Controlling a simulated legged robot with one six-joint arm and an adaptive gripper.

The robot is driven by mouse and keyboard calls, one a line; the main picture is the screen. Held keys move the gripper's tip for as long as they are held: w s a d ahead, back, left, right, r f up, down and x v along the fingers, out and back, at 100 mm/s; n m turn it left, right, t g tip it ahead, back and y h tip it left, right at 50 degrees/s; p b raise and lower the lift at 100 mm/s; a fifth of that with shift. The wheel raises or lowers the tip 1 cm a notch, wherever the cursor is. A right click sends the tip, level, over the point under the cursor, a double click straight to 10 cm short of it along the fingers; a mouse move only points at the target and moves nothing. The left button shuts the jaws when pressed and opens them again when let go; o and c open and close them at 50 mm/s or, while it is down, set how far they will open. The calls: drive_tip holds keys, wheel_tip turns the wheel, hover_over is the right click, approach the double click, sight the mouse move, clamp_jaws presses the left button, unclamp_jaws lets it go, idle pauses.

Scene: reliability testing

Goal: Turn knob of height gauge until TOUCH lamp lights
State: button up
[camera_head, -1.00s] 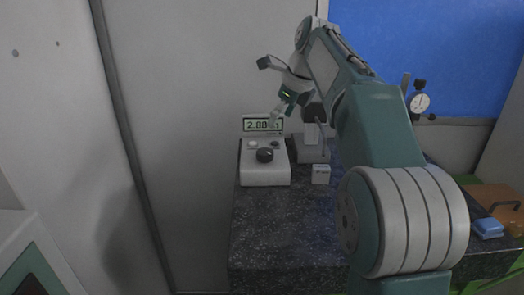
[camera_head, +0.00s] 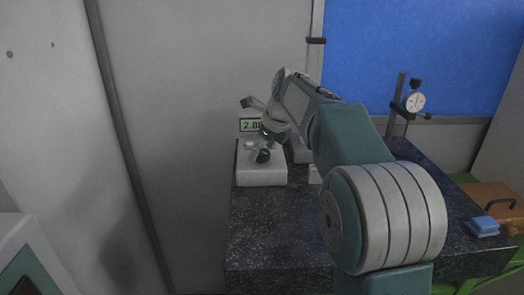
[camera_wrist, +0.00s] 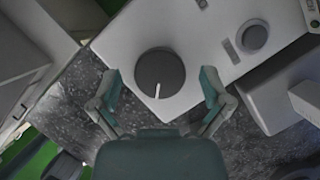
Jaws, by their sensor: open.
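The height gauge's control box (camera_head: 262,176) is white and stands on the dark stone table. Its dark round knob (camera_head: 263,156) shows in the wrist view (camera_wrist: 160,68) with a white pointer line toward the bottom of that picture. The display (camera_head: 246,125) behind shows "2.8"; my arm hides its other digits. My gripper (camera_head: 259,151) is open at the knob. In the wrist view its fingertips (camera_wrist: 160,76) lie on either side of the knob, with visible gaps. A grey disc (camera_wrist: 253,37) on the box may be the TOUCH lamp; it looks unlit.
A small white block (camera_head: 315,174) is partly hidden behind my arm. A dial indicator (camera_head: 414,102) on a stand, a blue block (camera_head: 483,226) and a brown board (camera_head: 490,196) are at the right. The table (camera_head: 275,230) in front of the box is clear.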

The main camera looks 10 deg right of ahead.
drive_tip(key=c, duration=1.2)
drive_tip(key=shift+o, duration=0.2)
drive_tip(key=n+g+y, duration=0.1)
drive_tip(key=n, duration=0.2)
drive_tip(key=shift+w+d+f+n, duration=0.1)
drive_tip(key=shift+n, duration=0.3)
drive_tip(key=n+g, duration=0.1)
drive_tip(key=n, duration=0.2)
drive_tip(key=shift+n+g, duration=0.3)
drive_tip(key=shift+n, duration=0.1)
drive_tip(key=n+g, duration=0.1)
drive_tip(key=n, duration=0.2)
drive_tip(key=shift+w, duration=0.1)
drive_tip(key=shift+n+g, duration=0.9)
drive_tip(key=shift+n, duration=1.3)
